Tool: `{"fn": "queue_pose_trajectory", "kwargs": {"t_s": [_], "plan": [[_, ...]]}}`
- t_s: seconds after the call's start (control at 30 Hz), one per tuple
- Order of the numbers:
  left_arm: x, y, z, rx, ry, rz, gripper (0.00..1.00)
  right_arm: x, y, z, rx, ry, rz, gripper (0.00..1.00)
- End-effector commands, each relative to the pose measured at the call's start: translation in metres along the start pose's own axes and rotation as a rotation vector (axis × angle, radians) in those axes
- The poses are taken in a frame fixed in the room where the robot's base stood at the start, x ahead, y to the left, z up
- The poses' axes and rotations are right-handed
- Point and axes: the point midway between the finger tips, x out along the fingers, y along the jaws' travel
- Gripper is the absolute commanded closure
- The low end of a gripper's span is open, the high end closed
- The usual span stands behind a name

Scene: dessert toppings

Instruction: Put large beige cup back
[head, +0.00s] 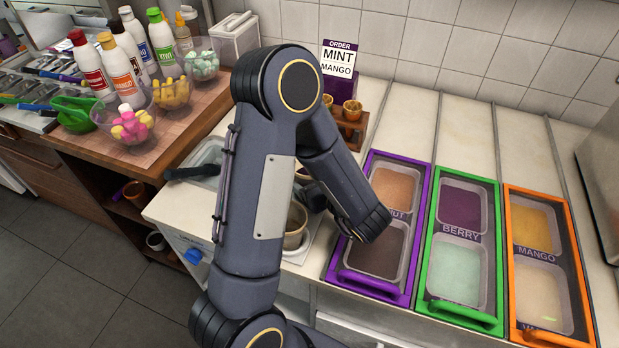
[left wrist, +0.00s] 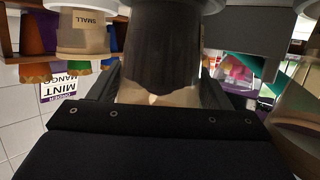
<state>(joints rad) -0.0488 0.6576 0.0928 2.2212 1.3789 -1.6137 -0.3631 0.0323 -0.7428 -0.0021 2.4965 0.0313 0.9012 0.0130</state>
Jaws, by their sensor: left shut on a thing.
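My left gripper (left wrist: 160,92) shows in the left wrist view with a dark finger on either side of a beige thing (left wrist: 165,98). In the head view my left arm comes down over the counter and hides much of the gripper. A beige cup (head: 295,228) shows partly beside the arm, near the white counter's front edge. I cannot tell whether it is the held one. My right gripper is not in view.
The order sign (head: 338,60) reads MINT, MANGO. Purple (head: 427,205), green (head: 432,235) and orange (head: 510,235) topping frames fill the right counter. Bottles and bowls stand left.

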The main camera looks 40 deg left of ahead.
Motion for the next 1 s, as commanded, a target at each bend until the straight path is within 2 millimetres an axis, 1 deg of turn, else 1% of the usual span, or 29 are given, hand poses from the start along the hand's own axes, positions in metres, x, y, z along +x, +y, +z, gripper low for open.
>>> {"fn": "queue_pose_trajectory", "kwargs": {"t_s": [0.03,0.07,0.27,0.3,0.37,0.6,0.73,0.87,1.0], "plan": [[0.002,0.0,0.005,0.002,0.0,-0.001,0.56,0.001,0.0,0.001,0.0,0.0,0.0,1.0],[0.002,0.0,0.007,0.001,0.001,0.0,0.56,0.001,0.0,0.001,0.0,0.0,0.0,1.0],[0.002,0.0,0.007,-0.003,0.002,0.0,0.56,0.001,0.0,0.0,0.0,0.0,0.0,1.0],[0.002,0.0,0.007,-0.002,0.001,0.0,0.28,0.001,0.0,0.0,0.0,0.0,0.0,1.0],[0.002,0.0,0.007,-0.002,0.001,0.0,0.2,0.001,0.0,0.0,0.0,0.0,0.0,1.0],[0.001,0.0,0.007,-0.002,0.001,0.0,0.19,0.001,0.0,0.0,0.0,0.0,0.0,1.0],[-0.007,0.001,0.007,-0.002,0.002,0.003,0.19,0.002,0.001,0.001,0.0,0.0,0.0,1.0],[-0.03,0.002,0.008,-0.002,0.001,0.007,0.19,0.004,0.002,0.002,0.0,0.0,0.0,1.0],[-0.061,0.002,0.008,-0.002,0.001,0.008,0.19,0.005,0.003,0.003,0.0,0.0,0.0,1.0]]}}
